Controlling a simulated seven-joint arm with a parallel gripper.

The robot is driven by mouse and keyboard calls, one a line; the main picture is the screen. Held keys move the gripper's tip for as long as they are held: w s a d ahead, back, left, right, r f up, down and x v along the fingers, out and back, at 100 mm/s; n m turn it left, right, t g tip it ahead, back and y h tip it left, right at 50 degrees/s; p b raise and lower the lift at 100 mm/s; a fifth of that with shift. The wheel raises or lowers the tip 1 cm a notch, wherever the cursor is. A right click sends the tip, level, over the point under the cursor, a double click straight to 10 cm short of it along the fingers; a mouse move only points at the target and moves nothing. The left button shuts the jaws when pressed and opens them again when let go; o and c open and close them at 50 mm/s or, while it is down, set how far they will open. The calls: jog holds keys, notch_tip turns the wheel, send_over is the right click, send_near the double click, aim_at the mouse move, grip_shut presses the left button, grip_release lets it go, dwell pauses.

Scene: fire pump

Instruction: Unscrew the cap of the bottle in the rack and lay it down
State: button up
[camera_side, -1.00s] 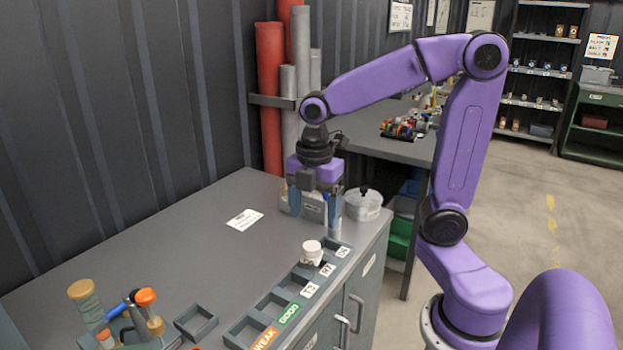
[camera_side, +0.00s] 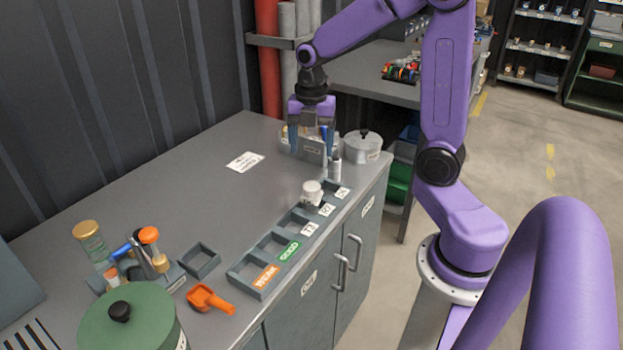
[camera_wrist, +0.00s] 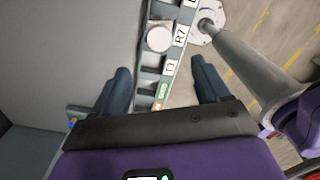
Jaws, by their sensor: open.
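The bottle (camera_side: 312,196) is short and white, and its round white cap (camera_side: 312,186) is on top. It stands upright in the slot beside the R7 label of the grey rack (camera_side: 257,252). In the wrist view the cap (camera_wrist: 159,38) is a pale disc beyond my fingertips, roughly centred between them sideways. My gripper (camera_side: 311,152) is open and empty, pointing down behind the bottle as the side view sees it, apart from it. Its two dark blue fingers are spread wide in the wrist view (camera_wrist: 161,72).
A green pot (camera_side: 128,318), orange scoop (camera_side: 209,299), small empty tray (camera_side: 199,260) and holder with tubes (camera_side: 148,262) are at the near left. The middle of the bench is clear.

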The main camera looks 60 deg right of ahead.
aim_at(312, 187)
notch_tip(312, 187, down, 11)
jog(key=shift+f, duration=0.1)
dwell(0.3)
jog(key=c, duration=1)
jog(key=n, duration=0.4)
jog(key=shift+n, duration=0.4)
jog(key=n, duration=0.4)
